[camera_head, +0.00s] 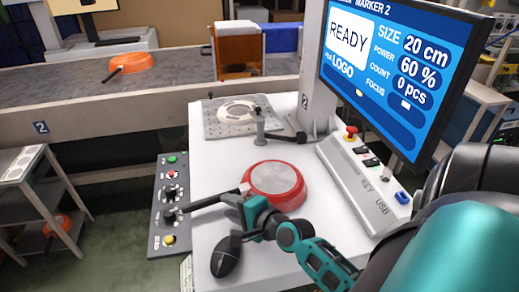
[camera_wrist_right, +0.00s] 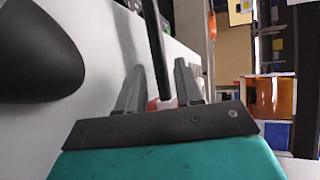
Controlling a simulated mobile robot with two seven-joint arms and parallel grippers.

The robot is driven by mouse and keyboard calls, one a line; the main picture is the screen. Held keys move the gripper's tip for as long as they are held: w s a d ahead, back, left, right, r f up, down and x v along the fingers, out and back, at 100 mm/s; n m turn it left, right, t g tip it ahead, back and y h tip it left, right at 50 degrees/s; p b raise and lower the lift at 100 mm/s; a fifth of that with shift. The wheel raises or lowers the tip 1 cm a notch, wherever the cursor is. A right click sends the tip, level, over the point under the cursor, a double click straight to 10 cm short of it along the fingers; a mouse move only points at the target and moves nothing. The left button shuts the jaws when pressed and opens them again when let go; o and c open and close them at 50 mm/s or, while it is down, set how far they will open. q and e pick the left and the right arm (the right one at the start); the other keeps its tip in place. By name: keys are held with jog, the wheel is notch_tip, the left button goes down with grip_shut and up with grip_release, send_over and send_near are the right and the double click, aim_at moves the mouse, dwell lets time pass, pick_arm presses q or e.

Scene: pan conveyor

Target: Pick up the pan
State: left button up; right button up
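The red pan (camera_head: 274,181) lies bottom-up on the white table, its grey base facing up. Its black handle (camera_head: 203,203) points left, past the table's left edge. My right gripper (camera_head: 231,207) is at the handle, near the pan's body. In the right wrist view the handle (camera_wrist_right: 156,45) runs between the two fingers of this gripper (camera_wrist_right: 158,88), with visible gaps on both sides, so it is open. Whether the handle is fully within finger depth is hard to tell. My left gripper is not in view.
A black mouse (camera_head: 226,256) lies close to my right gripper. A control box (camera_head: 362,187) with buttons and the monitor (camera_head: 400,70) stand at right. A button panel (camera_head: 170,205) is left of the table. A perforated fixture plate (camera_head: 237,115) lies behind; another orange pan (camera_head: 131,62) is on the conveyor.

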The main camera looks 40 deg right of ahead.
aim_at(216, 202)
jog(key=shift+b+x, duration=0.35)
jog(key=shift+x, duration=2.4)
jog(key=shift+s+a+f, duration=0.1)
jog(key=shift+a, duration=0.05)
jog(key=shift+c, duration=0.3)
grip_shut()
